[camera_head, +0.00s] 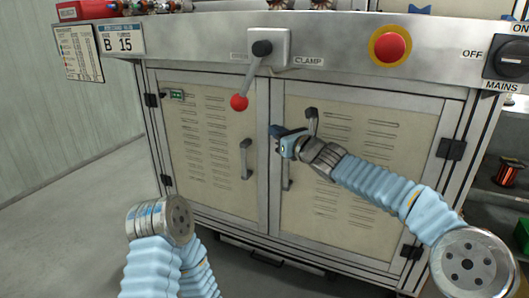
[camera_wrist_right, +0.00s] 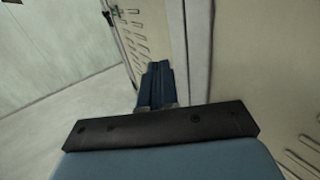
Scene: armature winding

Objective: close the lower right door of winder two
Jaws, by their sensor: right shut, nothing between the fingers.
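The lower right door (camera_head: 355,200) of the cabinet is a beige vented panel in a grey frame, hinged on its right side. It looks flush or nearly flush; I cannot tell whether a small gap remains. Contact is unclear. My left gripper is out of view.
The lower left door (camera_head: 205,130) looks shut, with its handle (camera_head: 246,158). Above the doors are a clamp lever with a red knob (camera_head: 239,102), a red stop button (camera_head: 390,46) and a mains switch (camera_head: 510,60). A shelf with a copper coil (camera_head: 508,174) stands right. Floor is clear at left.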

